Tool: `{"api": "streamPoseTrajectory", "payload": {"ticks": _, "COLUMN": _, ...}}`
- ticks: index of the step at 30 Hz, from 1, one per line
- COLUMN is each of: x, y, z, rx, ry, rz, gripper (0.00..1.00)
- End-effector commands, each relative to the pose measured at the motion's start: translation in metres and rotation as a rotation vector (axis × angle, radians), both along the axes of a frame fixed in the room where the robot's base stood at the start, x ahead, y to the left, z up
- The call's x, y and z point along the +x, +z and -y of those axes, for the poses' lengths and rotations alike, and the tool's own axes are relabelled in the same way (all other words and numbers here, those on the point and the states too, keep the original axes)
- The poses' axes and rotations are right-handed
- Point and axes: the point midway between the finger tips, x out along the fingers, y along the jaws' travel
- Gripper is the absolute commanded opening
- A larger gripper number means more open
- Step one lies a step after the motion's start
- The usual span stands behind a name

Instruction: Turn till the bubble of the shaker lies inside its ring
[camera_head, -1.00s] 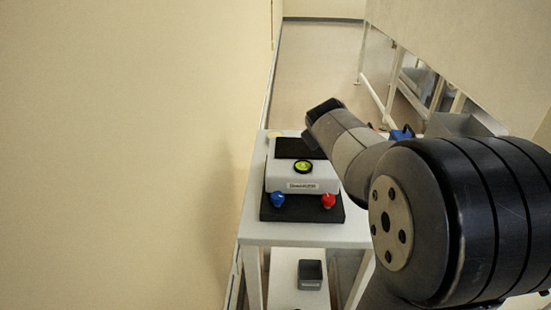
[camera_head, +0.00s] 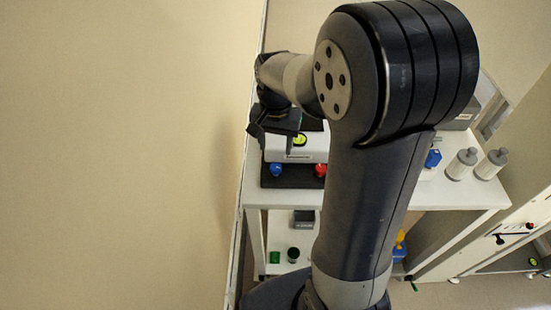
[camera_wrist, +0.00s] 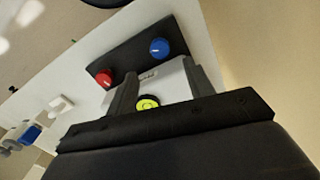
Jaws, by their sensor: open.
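The shaker (camera_head: 284,156) is a white box on a dark base, standing on a white table close to the wall. Its round yellow-green level (camera_head: 300,140) has a dark rim; it also shows in the wrist view (camera_wrist: 148,103), partly cut off by my gripper. Whether the bubble lies inside its ring is too small to tell. A blue knob (camera_head: 277,170) and a red knob (camera_head: 320,170) sit at the shaker's front. The wrist view shows the blue knob (camera_wrist: 160,47) and the red knob (camera_wrist: 104,79) beyond my fingers. My gripper (camera_wrist: 163,78) is open and empty above the shaker.
The wall (camera_head: 120,150) runs close along the left. Two white bottles (camera_head: 462,163) and a blue item (camera_head: 432,158) stand on the table to the right.

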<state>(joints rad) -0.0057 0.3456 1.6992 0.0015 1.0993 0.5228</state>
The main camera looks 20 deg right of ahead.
Motion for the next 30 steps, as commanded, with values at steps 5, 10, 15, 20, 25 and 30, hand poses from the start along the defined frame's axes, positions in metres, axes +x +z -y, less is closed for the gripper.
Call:
{"api": "streamPoseTrajectory", "payload": {"ticks": 5, "x": -0.001, "y": -0.036, "z": 0.0, "rx": -0.001, "ry": 0.001, "rz": -0.006, "gripper": 0.5}}
{"api": "streamPoseTrajectory", "payload": {"ticks": 10, "x": 0.0, "y": -0.064, "z": 0.001, "rx": -0.002, "ry": 0.001, "rz": -0.003, "gripper": 0.5}}
{"api": "streamPoseTrajectory", "payload": {"ticks": 15, "x": 0.0, "y": -0.078, "z": 0.001, "rx": -0.001, "ry": 0.001, "rz": 0.0, "gripper": 0.5}}
{"api": "streamPoseTrajectory", "payload": {"ticks": 20, "x": 0.0, "y": -0.081, "z": 0.001, "rx": -0.001, "ry": 0.001, "rz": 0.003, "gripper": 0.5}}
{"api": "streamPoseTrajectory", "payload": {"ticks": 25, "x": 0.0, "y": -0.081, "z": 0.001, "rx": -0.001, "ry": 0.002, "rz": 0.003, "gripper": 0.5}}
{"api": "streamPoseTrajectory", "payload": {"ticks": 30, "x": 0.001, "y": -0.081, "z": 0.001, "rx": -0.001, "ry": 0.002, "rz": 0.003, "gripper": 0.37}}
